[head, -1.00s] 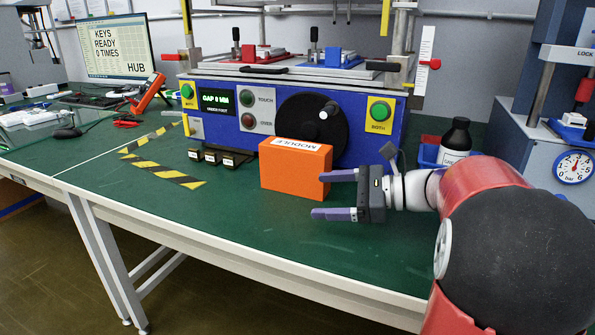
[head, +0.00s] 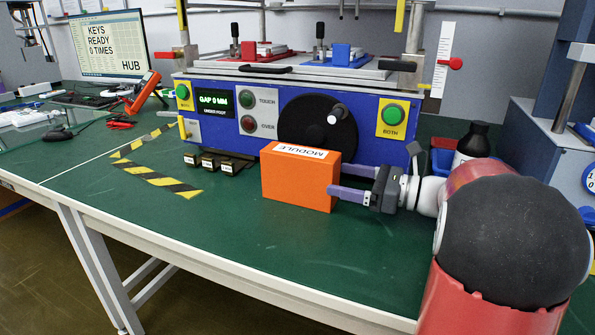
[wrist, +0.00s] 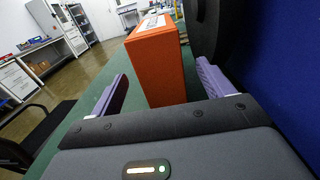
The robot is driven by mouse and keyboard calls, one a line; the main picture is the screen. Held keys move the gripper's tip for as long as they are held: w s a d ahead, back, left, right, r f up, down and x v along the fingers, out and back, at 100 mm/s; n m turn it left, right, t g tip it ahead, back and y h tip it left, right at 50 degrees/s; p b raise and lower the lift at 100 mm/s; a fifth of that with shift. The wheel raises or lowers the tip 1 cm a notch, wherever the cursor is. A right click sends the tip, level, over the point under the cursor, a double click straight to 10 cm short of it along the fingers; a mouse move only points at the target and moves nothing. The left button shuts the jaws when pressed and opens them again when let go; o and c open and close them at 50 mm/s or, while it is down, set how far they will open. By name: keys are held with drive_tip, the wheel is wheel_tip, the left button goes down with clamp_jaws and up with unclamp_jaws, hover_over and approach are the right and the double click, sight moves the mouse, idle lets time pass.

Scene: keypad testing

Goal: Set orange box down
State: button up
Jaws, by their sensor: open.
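The orange box (head: 298,182), with a white label reading MODULE on top, stands upright on the green bench top in front of the blue test machine. My gripper (head: 338,180) is at the box's right end, its two purple fingers open. In the head view the near finger overlaps the box's lower right edge; the far finger is partly hidden behind the box. In the wrist view the box (wrist: 158,65) is ahead, between the lines of the two fingers (wrist: 165,80), with a visible gap on the left.
The blue machine (head: 225,125) with its black handwheel (head: 310,125) stands close behind the box. A dark bottle (head: 470,145) is behind my wrist. The bench front is clear.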

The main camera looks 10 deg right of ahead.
sight(312, 171)
drive_tip(key=shift+w+a, duration=0.2)
drive_tip(key=shift+w, duration=0.05)
drive_tip(key=x, duration=0.7)
drive_tip(key=shift+a+r+p, duration=0.15)
drive_tip(key=shift+p, duration=0.25)
drive_tip(key=c, duration=1.3)
